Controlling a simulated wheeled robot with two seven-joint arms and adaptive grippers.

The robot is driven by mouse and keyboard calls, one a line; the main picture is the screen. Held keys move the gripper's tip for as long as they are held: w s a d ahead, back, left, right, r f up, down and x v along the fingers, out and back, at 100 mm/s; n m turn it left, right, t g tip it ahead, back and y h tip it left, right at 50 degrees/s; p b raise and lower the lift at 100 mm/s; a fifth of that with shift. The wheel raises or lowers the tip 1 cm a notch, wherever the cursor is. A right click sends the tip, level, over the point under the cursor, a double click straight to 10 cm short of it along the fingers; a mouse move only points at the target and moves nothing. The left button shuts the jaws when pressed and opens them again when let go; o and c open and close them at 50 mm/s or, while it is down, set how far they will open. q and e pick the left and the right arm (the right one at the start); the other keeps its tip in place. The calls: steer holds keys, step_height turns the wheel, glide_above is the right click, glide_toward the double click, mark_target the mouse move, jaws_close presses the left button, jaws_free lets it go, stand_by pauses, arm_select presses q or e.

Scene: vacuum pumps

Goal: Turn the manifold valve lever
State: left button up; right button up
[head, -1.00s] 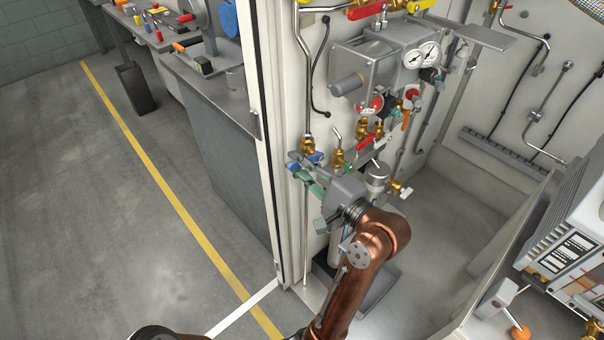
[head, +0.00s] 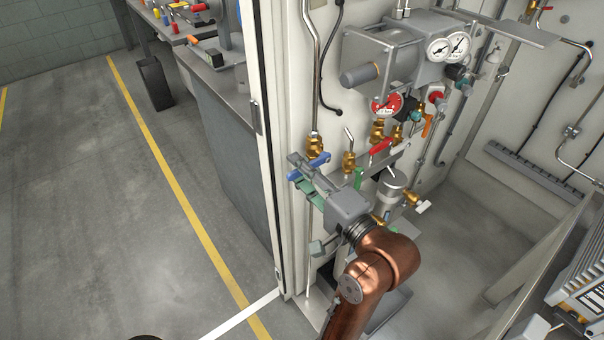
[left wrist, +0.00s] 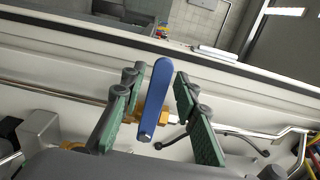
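A blue valve lever (head: 321,157) sits below a brass valve body (head: 315,145) on the cabinet's left side wall. In the left wrist view, the blue lever (left wrist: 157,95) stands between the green-padded fingers of my left gripper (left wrist: 159,78). A gap shows on each side of the lever, so the fingers look open around it. In the head view, my left gripper (head: 305,177) is at this lever and hides part of it. My right gripper is not in view.
Close to the right are another brass valve (head: 349,161), a red lever (head: 380,147) and a grey-metal cylinder (head: 391,184). Gauges (head: 448,47) sit above. The white cabinet edge post (head: 275,150) stands just left. A workbench (head: 215,85) is beyond it, with open floor further left.

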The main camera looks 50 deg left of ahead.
arm_select(q)
steer(key=shift+o, duration=0.3)
steer(key=shift+d, duration=0.1)
steer(key=shift+d+b, duration=0.35)
steer(key=shift+d, duration=0.55)
steer(key=d+b, duration=0.1)
steer(key=d, duration=0.5)
steer(key=shift+s+b, duration=0.25)
steer(key=shift+b, duration=0.05)
stand_by(0.4)
